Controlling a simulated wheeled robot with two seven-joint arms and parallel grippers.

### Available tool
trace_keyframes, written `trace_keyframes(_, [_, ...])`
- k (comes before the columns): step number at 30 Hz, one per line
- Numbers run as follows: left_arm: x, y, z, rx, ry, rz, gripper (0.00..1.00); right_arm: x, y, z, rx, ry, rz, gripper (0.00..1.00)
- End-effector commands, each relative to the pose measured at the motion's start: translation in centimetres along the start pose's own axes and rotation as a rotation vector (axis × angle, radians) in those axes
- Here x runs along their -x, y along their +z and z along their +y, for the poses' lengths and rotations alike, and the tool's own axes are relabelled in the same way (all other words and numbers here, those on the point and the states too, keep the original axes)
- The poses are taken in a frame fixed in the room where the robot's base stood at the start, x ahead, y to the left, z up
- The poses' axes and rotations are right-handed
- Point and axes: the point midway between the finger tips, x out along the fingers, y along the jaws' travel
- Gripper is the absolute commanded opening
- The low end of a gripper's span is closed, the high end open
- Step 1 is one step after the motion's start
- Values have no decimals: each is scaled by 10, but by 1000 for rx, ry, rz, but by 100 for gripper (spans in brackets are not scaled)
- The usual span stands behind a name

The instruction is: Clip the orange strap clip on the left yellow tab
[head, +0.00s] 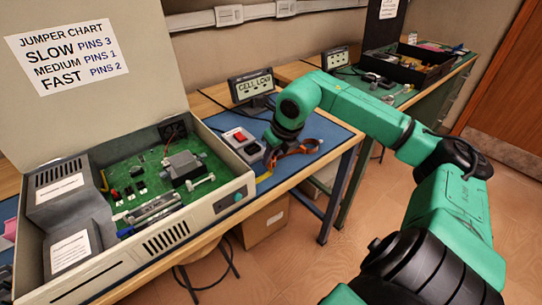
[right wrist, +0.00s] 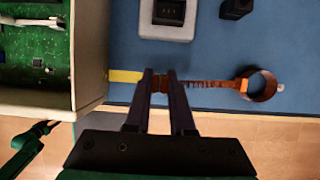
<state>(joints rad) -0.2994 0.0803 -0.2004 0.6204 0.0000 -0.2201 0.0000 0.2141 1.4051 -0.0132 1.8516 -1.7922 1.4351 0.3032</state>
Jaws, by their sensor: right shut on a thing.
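The orange strap (head: 300,148) lies along the front of the blue mat; it also shows in the right wrist view (right wrist: 210,84), with a round loop at its right end. My right gripper (right wrist: 160,74) is shut on the strap's left end, which the fingers partly hide. A yellow tab (right wrist: 125,76) sticks out from the beige case, just left of the fingers. In the head view the tab (head: 264,176) shows below my right gripper (head: 268,160). I cannot tell whether the clip touches the tab.
The open beige case (head: 190,225) with a green circuit board stands left of the gripper. A grey box with a red switch (head: 240,138) and a display reading CELL LOAD (head: 252,86) stand behind. A black tray (head: 408,68) is on the far bench.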

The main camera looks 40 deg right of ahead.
Motion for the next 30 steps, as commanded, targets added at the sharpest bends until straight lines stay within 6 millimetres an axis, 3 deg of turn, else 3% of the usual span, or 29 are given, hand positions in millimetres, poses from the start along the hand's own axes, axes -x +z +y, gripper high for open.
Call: trace_keyframes(30, [-16, 2, 0, 1, 0, -1, 50, -15, -6, 0, 0, 0, 0, 0])
